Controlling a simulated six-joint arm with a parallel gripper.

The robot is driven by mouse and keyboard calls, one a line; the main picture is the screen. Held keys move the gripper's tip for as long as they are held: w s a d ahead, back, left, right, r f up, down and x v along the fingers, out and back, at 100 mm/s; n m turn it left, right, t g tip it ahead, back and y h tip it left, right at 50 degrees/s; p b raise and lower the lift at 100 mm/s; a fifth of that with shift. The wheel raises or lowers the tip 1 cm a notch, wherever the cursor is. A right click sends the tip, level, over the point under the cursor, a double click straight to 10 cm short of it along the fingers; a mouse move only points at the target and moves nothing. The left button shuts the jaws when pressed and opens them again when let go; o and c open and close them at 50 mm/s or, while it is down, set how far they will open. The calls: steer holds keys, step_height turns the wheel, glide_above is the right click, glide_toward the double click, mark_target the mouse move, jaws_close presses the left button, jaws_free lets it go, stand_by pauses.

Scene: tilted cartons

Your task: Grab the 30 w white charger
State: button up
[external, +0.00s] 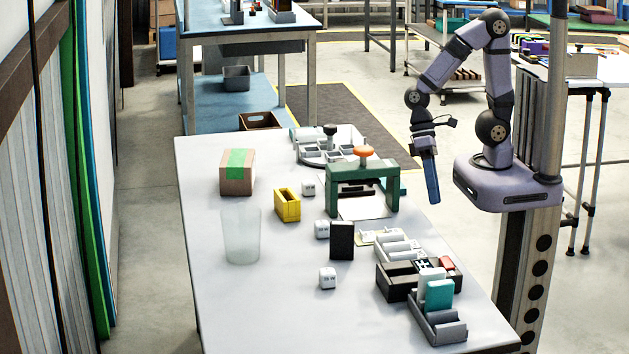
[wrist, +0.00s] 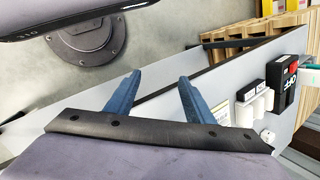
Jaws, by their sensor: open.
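Three small white cube chargers stand apart on the light table. One is near the front middle (external: 327,279), one is beside the black upright block (external: 322,229), and one is farther back (external: 308,188). Their dark printed labels are too small to read surely, so I cannot tell which is 30 W. My gripper (external: 433,197) hangs over the table's right edge, well to the right of all three cubes. In the wrist view its two blue fingers (wrist: 160,76) are apart with nothing between them.
A green frame with an orange knob (external: 350,176) stands between my gripper and the cubes. The black block (external: 342,240), yellow holder (external: 287,205), clear tumbler (external: 241,236) and taped carton (external: 237,172) stand nearby. The left front is clear.

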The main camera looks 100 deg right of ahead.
steer(key=w+a+r+m+t+y+p, duration=0.25)
steer(key=w+a+r+m+y, duration=0.3)
steer(key=r, duration=0.35)
steer(key=w+d+r+m+t+y+p, duration=0.1)
steer(key=w+d+r+m+t+p, duration=0.15)
steer(key=w+r+t, duration=0.45)
steer(key=w+d+r+m+t+y+p, duration=0.1)
steer(key=w+r+m+t, duration=0.2)
steer(key=w+r, duration=0.45)
steer(key=d+r+m+t+b, duration=0.2)
steer(key=d, duration=0.1)
steer(key=m+h+b, duration=1.2)
steer(key=m+b, duration=0.5)
steer(key=b, duration=0.2)
glide_toward(311, 181)
steer(key=x, duration=0.3)
steer(key=shift+a+y, duration=0.2)
steer(key=shift+y, duration=0.05)
steer(key=shift+s+d+f, duration=0.1)
steer(key=shift+d+f, duration=0.1)
steer(key=shift+b+x, duration=0.8)
steer(key=shift+x, duration=2.85)
steer(key=shift+d, duration=0.1)
